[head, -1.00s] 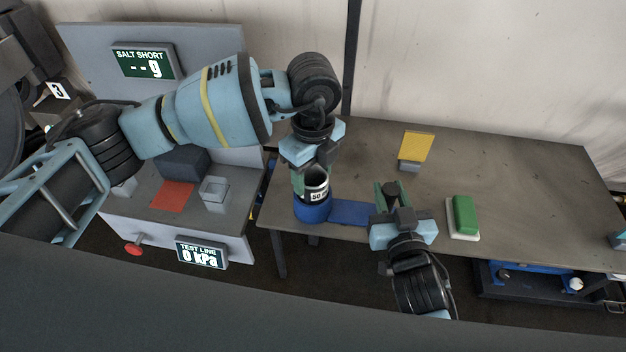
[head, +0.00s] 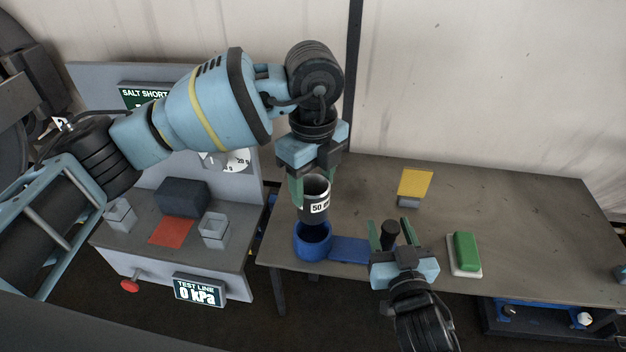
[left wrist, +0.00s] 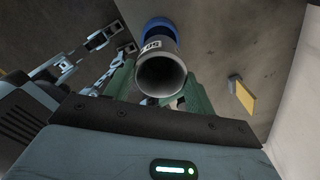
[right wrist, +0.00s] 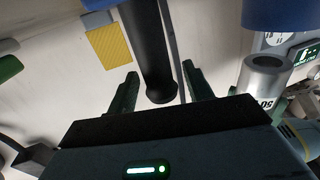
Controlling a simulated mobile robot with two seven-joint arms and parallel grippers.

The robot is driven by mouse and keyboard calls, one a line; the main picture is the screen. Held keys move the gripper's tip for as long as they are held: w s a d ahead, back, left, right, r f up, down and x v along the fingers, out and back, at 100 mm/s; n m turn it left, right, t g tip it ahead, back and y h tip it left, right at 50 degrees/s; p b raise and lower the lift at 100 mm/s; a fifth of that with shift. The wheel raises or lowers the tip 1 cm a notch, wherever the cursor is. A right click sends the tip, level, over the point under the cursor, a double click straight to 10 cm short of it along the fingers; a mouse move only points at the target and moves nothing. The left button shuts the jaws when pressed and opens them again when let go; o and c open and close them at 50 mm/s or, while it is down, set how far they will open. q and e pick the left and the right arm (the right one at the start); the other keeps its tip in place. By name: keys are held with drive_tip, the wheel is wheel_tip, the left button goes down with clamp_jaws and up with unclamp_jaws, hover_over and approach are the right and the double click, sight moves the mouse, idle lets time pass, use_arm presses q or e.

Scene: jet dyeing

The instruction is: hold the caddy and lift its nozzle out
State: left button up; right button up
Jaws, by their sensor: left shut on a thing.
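The nozzle, a grey metal tube with a "50" label (head: 316,204), is upright between the green fingers of my left gripper (head: 312,186), which is shut on it. Its lower end is just above the blue cup of the caddy (head: 313,250). In the left wrist view the nozzle (left wrist: 161,72) shows its open mouth, with the blue cup behind it. The caddy's blue base plate (head: 350,249) runs right from the cup towards a black post (head: 389,236). My right gripper (head: 391,236) is open around the post. In the right wrist view the post (right wrist: 153,50) stands between the fingers with gaps.
A green block on a white base (head: 465,253) lies right of my right gripper. A yellow card in a grey stand (head: 415,183) is behind. Left is a grey panel bench with a red mat (head: 171,231) and clear cups (head: 214,231). The table's right side is mostly clear.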

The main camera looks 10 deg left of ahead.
use_arm(q)
drive_tip(key=shift+r, duration=0.1)
use_arm(e)
wheel_tip(320, 180, up, 10)
idle(0.7)
use_arm(q)
drive_tip(key=shift+s, duration=0.1)
use_arm(e)
drive_tip(key=shift+s, duration=0.1)
